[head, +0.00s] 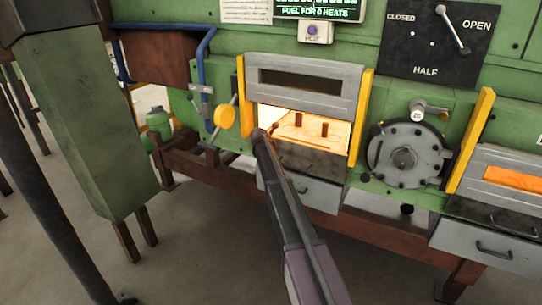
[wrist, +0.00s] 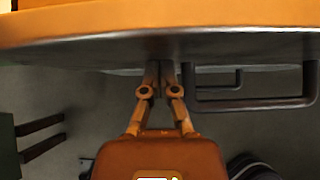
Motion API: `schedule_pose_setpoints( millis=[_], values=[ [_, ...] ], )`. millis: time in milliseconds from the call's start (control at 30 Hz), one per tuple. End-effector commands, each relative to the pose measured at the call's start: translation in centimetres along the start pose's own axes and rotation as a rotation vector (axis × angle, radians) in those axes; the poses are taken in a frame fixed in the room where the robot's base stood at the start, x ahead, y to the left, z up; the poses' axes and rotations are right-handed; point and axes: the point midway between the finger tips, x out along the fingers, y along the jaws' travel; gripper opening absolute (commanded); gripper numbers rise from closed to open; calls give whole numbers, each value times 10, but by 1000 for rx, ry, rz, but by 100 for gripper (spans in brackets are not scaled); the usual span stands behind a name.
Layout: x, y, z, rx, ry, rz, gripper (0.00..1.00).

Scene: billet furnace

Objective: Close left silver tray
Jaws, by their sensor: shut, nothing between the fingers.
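The left silver tray (head: 322,194) is a grey drawer under the glowing left furnace opening, with a dark bar handle on its front. My arm crosses its left part in the head view, and I cannot tell there how far out it stands. In the wrist view the dark handle (wrist: 250,104) is at right. My gripper (wrist: 160,66) is shut and empty, with its fingertips at or close to the dark face under a glowing orange-lit edge, just left of the handle. Contact is unclear. The fingers cannot be made out in the head view.
A hearth with small pegs (head: 318,129) glows above the tray, between yellow side guards. A second silver tray (head: 480,238) is at right under another opening. A round bolted hatch (head: 404,158) lies between them. A green post (head: 85,130) stands at left. Open floor lies in front.

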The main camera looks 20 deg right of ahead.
Motion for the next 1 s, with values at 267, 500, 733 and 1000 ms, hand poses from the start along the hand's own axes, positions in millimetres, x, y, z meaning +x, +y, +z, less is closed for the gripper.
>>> schedule_pose_setpoints(
  millis=[267, 500, 733, 1000],
  values=[
    [4, 0, 4, -1, -3, 1, 0],
    [4, 1, 6, -1, -6, 1, 0],
    [0, 1, 1, -1, -6, 1, 0],
    [-22, 5, -21, -1, 1, 1, 0]
  ],
)
